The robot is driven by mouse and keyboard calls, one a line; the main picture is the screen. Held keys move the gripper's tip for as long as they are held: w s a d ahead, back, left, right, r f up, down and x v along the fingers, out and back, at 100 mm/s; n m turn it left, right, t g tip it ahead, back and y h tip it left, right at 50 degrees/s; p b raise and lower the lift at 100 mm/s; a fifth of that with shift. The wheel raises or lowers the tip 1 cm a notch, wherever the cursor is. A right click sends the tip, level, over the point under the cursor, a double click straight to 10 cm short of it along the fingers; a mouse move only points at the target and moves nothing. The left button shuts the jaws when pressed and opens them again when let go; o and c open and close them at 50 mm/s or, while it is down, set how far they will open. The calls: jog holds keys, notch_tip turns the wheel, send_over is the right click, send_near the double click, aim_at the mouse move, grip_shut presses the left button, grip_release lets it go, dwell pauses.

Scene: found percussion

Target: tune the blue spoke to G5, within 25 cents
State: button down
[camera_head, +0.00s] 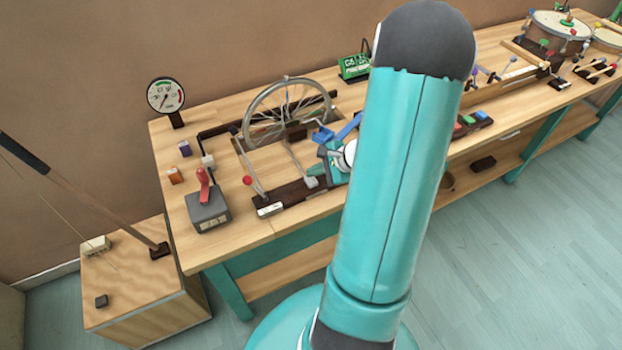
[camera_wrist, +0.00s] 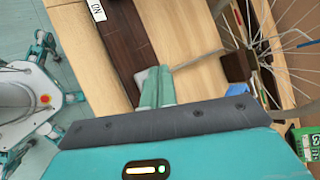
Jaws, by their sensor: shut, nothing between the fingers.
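The spoked wheel (camera_head: 248,120) stands upright in its frame on the bench; part of its rim and spokes show at the right of the wrist view (camera_wrist: 262,90). One spoke there has a pale blue stretch, which seems to be the blue spoke (camera_wrist: 298,37). A green display (camera_head: 355,66) behind the wheel seems to read G5. My gripper (camera_wrist: 155,86) is shut and empty over the dark base strip, beside a small pale block (camera_wrist: 143,76) at a thin rod's end. It is apart from the spokes. My arm hides part of the bench.
A grey box with a red lever (camera_head: 207,207) and a round dial (camera_head: 166,95) stand left of the wheel. A blue part (camera_head: 322,135) sits at its right; a blue piece also shows in the wrist view (camera_wrist: 237,88). Drums (camera_head: 560,25) stand far right.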

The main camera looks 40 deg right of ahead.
aim_at(315, 180)
jog(key=shift+r, duration=2.45)
